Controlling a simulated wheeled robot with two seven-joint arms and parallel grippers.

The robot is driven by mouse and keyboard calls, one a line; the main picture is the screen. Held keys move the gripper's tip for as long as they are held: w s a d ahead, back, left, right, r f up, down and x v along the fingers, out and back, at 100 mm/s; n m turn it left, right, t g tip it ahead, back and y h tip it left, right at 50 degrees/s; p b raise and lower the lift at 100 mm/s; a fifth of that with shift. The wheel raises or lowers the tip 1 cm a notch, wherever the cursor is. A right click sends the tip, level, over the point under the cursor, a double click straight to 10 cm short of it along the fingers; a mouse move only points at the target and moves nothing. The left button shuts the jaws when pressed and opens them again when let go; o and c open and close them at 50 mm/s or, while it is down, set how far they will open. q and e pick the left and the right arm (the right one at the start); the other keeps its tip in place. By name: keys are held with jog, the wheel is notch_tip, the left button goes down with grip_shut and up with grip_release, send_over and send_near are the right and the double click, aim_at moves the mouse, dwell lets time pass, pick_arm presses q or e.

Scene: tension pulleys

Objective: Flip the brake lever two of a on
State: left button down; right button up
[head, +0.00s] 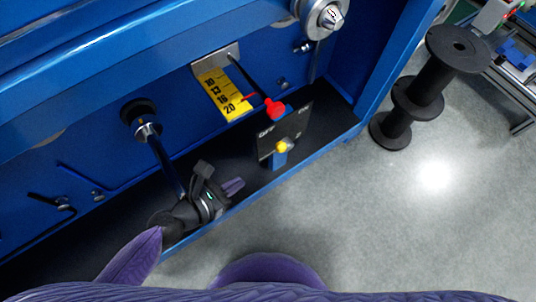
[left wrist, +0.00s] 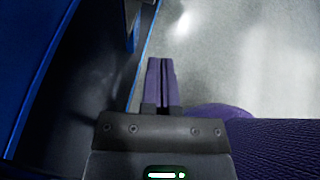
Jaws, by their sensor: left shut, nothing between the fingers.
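A dark plate (head: 297,124) marked OFF on its left and ON on its right stands in the blue frame's lower channel. A small yellow knob (head: 282,146) sits at the plate's lower edge, above a blue block; I cannot tell which setting it marks. A rod with a red knob (head: 275,109) ends just above the plate. My left gripper (head: 234,187) is shut and empty, left of and nearer than the yellow knob, apart from it. Its purple fingers (left wrist: 160,82) lie together in the left wrist view, touching nothing. My right gripper is not seen.
A yellow scale (head: 222,95) hangs behind the red-knobbed rod. A black spool (head: 418,95) stands on the grey floor at right. The blue frame's front rim (head: 315,150) runs below the plate. The floor in front of it is clear.

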aim_at(281, 148)
pick_arm(q)
jog(key=w+d+f+b, duration=0.1)
jog(key=w+d+f, duration=0.1)
jog(key=w+d, duration=0.5)
jog(key=shift+w+d, duration=0.15)
jog(key=shift+w, duration=0.1)
jog(key=shift+f, duration=0.1)
jog(key=shift+w+d+r+p, duration=0.3)
jog(key=shift+d+r+p, duration=0.05)
jog(key=shift+r+p, duration=0.2)
jog(key=shift+w+d+r+p, duration=0.25)
jog(key=shift+d+r+p, duration=0.1)
jog(key=shift+r+p, duration=0.15)
jog(key=shift+w+d+r, duration=0.1)
jog(key=shift+d, duration=0.15)
jog(key=shift+f, duration=0.2)
